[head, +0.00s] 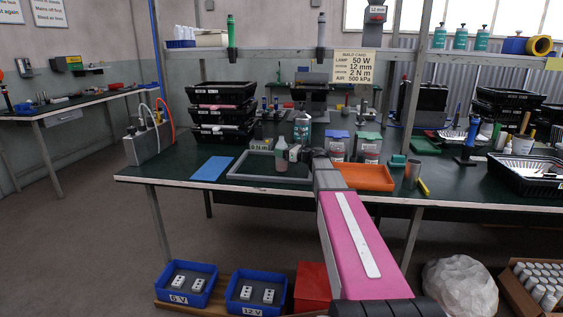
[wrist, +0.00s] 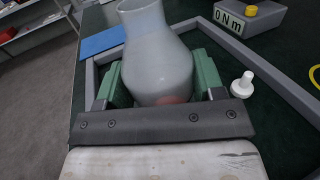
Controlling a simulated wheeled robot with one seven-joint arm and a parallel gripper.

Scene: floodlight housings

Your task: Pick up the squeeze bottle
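The squeeze bottle (wrist: 158,62) is pale and translucent, with a rounded body, a narrower neck and a reddish tint low down. It fills the space between the green fingers of my gripper (wrist: 160,85) in the wrist view. The fingers press close on both sides with no visible gap, so my gripper looks shut on it. The neck's top is cut off in the wrist view.
A grey frame (wrist: 278,85) borders the area on the table. A white nozzle-like piece (wrist: 242,85) stands right of the gripper. A blue mat (head: 212,168) lies left, an orange tray (head: 365,178) right. A teal-labelled bottle (head: 302,128) and lidded containers (head: 368,150) stand behind.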

